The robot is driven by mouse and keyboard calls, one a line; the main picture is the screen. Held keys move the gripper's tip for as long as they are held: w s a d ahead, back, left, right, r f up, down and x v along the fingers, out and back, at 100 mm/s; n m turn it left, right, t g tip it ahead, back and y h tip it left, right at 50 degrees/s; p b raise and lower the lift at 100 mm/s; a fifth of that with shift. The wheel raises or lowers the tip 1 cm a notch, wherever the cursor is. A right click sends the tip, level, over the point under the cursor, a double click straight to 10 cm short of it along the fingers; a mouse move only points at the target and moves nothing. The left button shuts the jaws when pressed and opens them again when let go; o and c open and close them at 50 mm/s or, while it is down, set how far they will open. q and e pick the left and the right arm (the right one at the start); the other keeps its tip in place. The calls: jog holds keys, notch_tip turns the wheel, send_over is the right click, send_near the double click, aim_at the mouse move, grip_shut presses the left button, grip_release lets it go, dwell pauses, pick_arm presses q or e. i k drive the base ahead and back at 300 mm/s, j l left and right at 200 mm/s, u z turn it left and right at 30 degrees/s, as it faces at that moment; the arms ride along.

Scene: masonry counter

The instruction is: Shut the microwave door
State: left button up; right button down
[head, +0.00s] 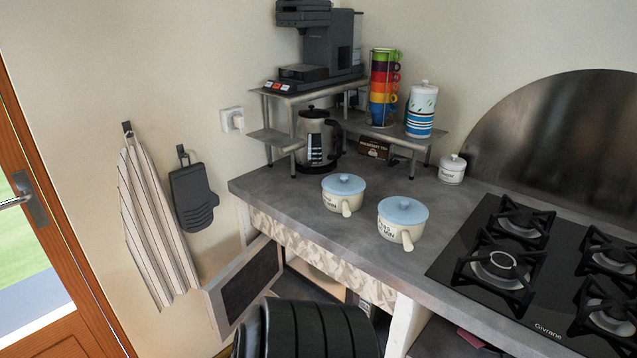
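The microwave door (243,289) stands open below the counter's left front corner. It has a pale frame around a dark panel and juts out toward the left wall. The microwave's body sits in the space under the counter and is mostly hidden by the counter's front edge and by a black ribbed arm link of mine at the bottom centre. That link is close to the door's lower right edge; I cannot tell whether they touch. Neither of my grippers shows in the head view.
The grey counter (290,206) holds two lidded pots (343,194) (401,222), a kettle (318,140) and a gas hob (500,267). A striped towel (155,225) and dark mitt (193,197) hang on the wall left of the door. A wooden door (75,290) stands far left.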

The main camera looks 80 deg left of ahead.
aim_at(228, 299)
jog(key=l+u, duration=0.1)
jog(key=u, duration=0.35)
jog(key=k+u, duration=0.15)
jog(key=u, duration=0.35)
jog(key=k+l+u, duration=0.1)
jog(key=u, duration=0.8)
jog(key=k+u, duration=0.15)
jog(key=u, duration=0.35)
